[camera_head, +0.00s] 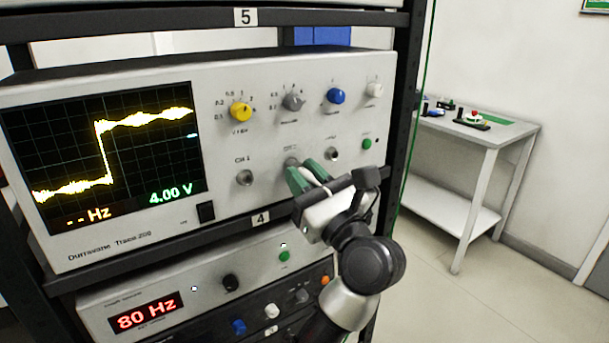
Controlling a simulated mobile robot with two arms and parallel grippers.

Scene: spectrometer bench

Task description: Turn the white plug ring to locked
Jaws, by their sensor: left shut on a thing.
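My left gripper (304,175) has green fingertips and reaches up from below to the front of the oscilloscope (222,160). It is shut on the white plug ring (311,176), of which only a pale sliver shows between the fingers. The ring is at the middle socket of the lower row, right of the CH 1 socket (244,178). The fingers hide most of the ring and any marks on it, so I cannot tell how far it is turned. My right gripper is not in view.
The oscilloscope has yellow (241,112), grey (293,102), blue (336,96) and white (374,90) knobs above the sockets. A generator reading 80 Hz (144,312) sits on the shelf below. A black rack post (398,130) stands right. A side table (486,136) is beyond clear floor.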

